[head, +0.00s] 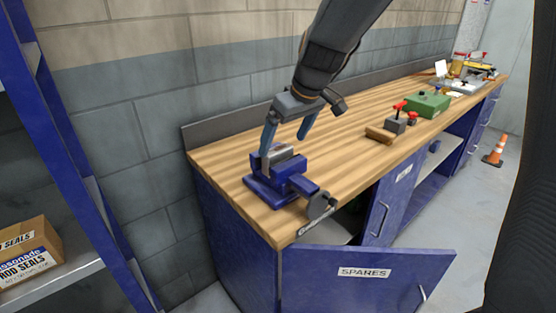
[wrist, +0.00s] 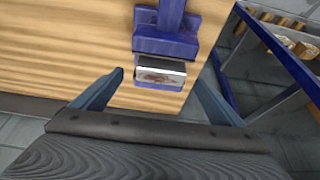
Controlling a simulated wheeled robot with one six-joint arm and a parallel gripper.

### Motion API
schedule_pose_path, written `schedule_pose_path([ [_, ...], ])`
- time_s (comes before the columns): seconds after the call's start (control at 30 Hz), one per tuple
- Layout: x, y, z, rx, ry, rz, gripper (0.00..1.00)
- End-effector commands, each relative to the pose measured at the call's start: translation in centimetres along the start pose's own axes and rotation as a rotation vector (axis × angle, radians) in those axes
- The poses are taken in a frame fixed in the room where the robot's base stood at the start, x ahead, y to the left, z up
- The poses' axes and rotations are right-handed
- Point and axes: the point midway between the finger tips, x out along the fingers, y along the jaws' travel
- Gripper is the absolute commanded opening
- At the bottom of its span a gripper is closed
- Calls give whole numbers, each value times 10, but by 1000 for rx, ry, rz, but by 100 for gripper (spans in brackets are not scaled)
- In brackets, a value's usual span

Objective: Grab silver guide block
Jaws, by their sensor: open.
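The silver guide block (head: 279,153) sits in the jaws of a blue bench vise (head: 265,188) at the near end of the wooden bench. In the wrist view the block (wrist: 160,69) shows a bright top edge and a brownish mark on its face, against the blue vise (wrist: 165,42). My gripper (head: 284,143) is open and empty, with its blue fingers pointing down just above the block. In the wrist view my gripper (wrist: 160,77) has one finger to each side of the block, apart from it. How far the fingers are above the block is hard to tell.
The bench top (head: 345,120) around the vise is clear. Farther along it are a red-handled clamp (head: 397,121), a wooden piece (head: 380,134) and a green box (head: 427,104). A cabinet door marked SPARES (head: 363,285) hangs open. A blue shelf (head: 75,150) stands left.

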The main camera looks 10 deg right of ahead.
Motion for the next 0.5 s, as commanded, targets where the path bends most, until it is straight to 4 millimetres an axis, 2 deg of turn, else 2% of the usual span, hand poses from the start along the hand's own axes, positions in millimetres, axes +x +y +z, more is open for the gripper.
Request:
schedule_pose_path([
  [0.5, 50, -3, -5, 1, -2, -1, 92],
])
